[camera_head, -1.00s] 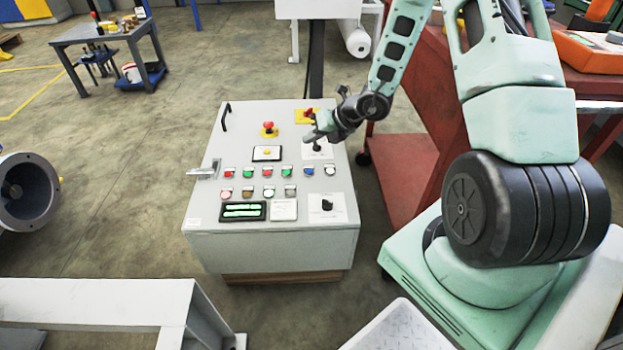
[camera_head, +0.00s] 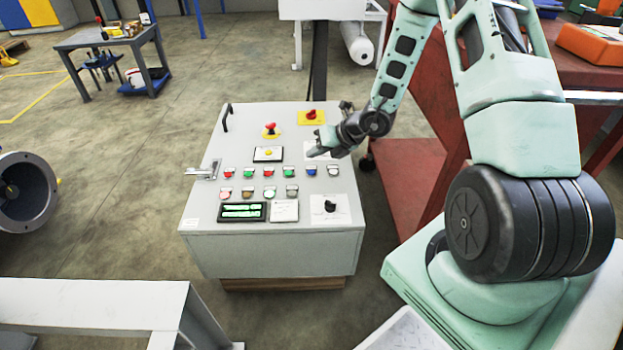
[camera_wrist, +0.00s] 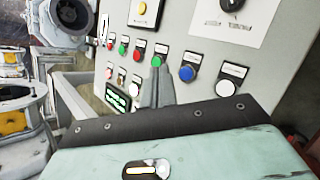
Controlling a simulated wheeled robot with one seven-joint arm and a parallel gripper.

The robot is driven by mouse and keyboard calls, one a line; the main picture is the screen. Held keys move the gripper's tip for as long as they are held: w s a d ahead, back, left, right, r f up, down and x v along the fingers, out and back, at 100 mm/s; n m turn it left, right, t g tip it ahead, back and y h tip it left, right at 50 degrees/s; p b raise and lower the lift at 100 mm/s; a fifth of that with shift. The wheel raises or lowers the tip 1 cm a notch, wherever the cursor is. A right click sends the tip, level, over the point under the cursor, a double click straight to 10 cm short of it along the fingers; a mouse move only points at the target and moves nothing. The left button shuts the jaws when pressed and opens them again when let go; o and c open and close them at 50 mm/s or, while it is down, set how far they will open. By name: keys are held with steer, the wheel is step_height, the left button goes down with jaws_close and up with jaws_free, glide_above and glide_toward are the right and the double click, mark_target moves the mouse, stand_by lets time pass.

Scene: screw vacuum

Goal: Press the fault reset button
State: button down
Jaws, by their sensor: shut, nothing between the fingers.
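The grey control panel (camera_head: 210,225) carries two rows of small buttons, whose labels are too small to read. I cannot tell by label which is fault reset. The upper row ends at the right with a green button (camera_head: 288,171), a blue button (camera_head: 311,170) and a white button (camera_head: 333,170). My gripper (camera_head: 313,153) is shut and empty, above the panel near the blue button. In the wrist view, its fingertips (camera_wrist: 157,76) show just below the green button (camera_wrist: 157,61), left of the blue button (camera_wrist: 187,73) and the white button (camera_wrist: 224,88). Contact cannot be told.
A red bench (camera_head: 415,180) stands right of the panel.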

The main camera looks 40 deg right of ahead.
steer(key=shift+f+b, duration=1.1)
steer(key=shift+f, duration=0.75)
stand_by(0.5)
steer(key=shift+f+b, duration=0.35)
steer(key=shift+f, duration=0.05)
steer(key=shift+f+b, duration=0.35)
steer(key=shift+f, duration=0.1)
stand_by(0.5)
steer(key=shift+r, duration=0.1)
steer(key=shift+r+p, duration=0.7)
steer(key=shift+r, duration=0.05)
step_height(320, 180, up, 5)
steer(key=p, duration=0.4)
